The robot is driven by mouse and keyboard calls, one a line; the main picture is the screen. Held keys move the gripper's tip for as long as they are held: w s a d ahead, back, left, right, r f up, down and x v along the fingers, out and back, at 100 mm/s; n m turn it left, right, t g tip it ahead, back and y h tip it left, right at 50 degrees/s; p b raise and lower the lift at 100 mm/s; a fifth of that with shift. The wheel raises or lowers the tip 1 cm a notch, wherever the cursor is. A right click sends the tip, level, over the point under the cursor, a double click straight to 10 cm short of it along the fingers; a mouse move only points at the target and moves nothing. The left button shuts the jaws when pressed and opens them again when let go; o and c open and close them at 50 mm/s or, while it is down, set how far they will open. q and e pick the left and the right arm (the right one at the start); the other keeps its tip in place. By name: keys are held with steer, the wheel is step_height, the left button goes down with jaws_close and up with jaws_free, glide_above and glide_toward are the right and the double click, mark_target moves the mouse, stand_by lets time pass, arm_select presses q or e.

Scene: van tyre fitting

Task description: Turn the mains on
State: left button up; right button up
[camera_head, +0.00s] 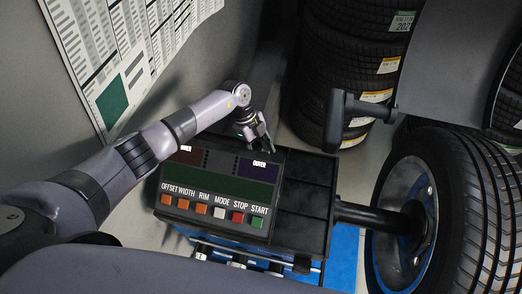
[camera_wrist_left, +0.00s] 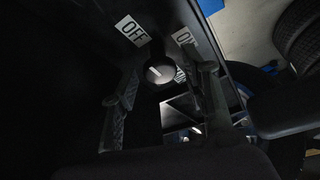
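The mains switch is a round dark knob (camera_wrist_left: 160,74) in the left wrist view, on a dark panel. It has a short white mark that slants to the upper left, on the side of the white OFF label (camera_wrist_left: 132,31). The ON label (camera_wrist_left: 183,37) is to the right, partly covered by a finger. My left gripper (camera_wrist_left: 168,80) is open, one finger on each side of the knob, with gaps visible on both sides. In the head view my left gripper (camera_head: 255,130) is behind the control console (camera_head: 217,190), which hides the knob. My right gripper is in neither view.
The console has OFFSET, WIDTH, RIM, MODE, STOP and START buttons; its displays look dark. A mounted tyre (camera_head: 459,215) stands at the right on the machine shaft (camera_head: 370,214). Stacked tyres (camera_head: 345,60) stand behind. A wall chart (camera_head: 125,50) hangs at the upper left.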

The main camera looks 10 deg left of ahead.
arm_select(q)
steer(key=c, duration=0.7)
steer(key=shift+c, duration=1.1)
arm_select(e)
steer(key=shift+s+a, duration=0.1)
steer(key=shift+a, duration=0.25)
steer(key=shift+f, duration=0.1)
